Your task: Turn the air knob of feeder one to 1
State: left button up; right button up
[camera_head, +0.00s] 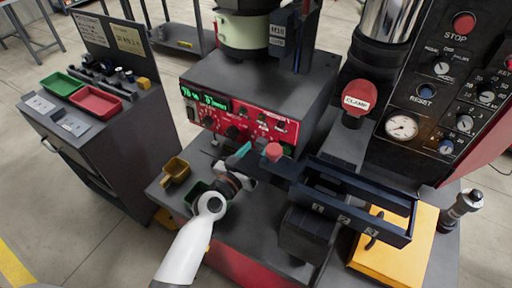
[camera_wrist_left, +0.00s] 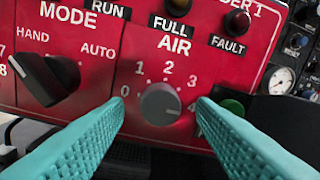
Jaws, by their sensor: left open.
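The air knob (camera_wrist_left: 160,103) is a round grey dial on the red panel of feeder one (camera_wrist_left: 90,75), under the word AIR. Numbers 0 to 4 run around it, and its pale mark seems to point right, towards 4. My left gripper (camera_wrist_left: 161,101) is open, with one teal fingertip on each side of the knob. I see no clear contact. In the head view my left gripper (camera_head: 240,153) is in front of the red panel (camera_head: 252,117), and the air knob is too small to tell apart there. My right gripper is not in view.
The black mode knob (camera_wrist_left: 45,78) is left of the air knob, and a green button (camera_wrist_left: 233,107) is close to the right finger. A red-topped part (camera_head: 273,152) and a dark numbered rack (camera_head: 340,205) stand right of my gripper. A yellow bin (camera_head: 176,170) is at left.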

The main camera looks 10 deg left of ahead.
pick_arm(q)
jog(key=shift+w+d, duration=0.25)
jog(key=shift+w, duration=0.3)
jog(key=c, duration=1)
